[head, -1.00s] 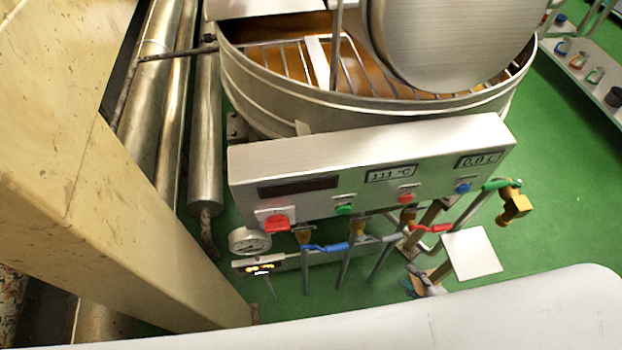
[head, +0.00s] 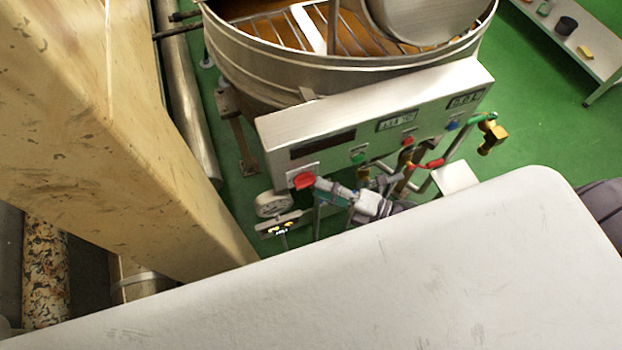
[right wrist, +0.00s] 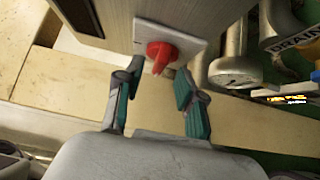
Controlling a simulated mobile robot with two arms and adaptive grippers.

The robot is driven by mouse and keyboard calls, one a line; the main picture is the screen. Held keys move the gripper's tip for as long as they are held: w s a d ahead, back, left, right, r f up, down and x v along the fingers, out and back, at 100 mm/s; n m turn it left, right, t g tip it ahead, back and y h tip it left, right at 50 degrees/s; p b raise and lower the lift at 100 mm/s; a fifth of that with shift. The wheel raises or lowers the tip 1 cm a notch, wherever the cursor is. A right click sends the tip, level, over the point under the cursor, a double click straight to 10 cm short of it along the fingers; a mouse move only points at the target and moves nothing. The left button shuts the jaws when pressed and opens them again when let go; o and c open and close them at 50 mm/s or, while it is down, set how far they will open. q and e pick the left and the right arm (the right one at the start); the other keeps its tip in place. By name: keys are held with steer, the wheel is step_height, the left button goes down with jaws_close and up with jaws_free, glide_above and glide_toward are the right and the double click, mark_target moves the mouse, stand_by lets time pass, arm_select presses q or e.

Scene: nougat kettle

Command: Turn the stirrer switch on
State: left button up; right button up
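The red rotary switch (head: 304,181) sits on a pale square plate at the lower left of the steel control panel (head: 375,125). In the right wrist view the red switch (right wrist: 160,54) stands out from its white plate (right wrist: 172,40). My right gripper (head: 325,189) is just right of the switch in the head view. In the right wrist view its fingers (right wrist: 158,78) are apart, with the switch near the tips and between them. I cannot tell whether either finger touches it. My left gripper is not in view.
A round kettle (head: 345,75) with a rack stands behind the panel. A pressure gauge (head: 273,204) and a small lit display (head: 281,225) are below the switch. Green (head: 358,158), red and blue buttons and several valve pipes are to the right. A beige post (head: 130,130) stands left.

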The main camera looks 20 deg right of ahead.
mark_target(311, 185)
steer(key=shift+p+x, duration=0.3)
steer(key=shift+x, duration=1.45)
jaws_close()
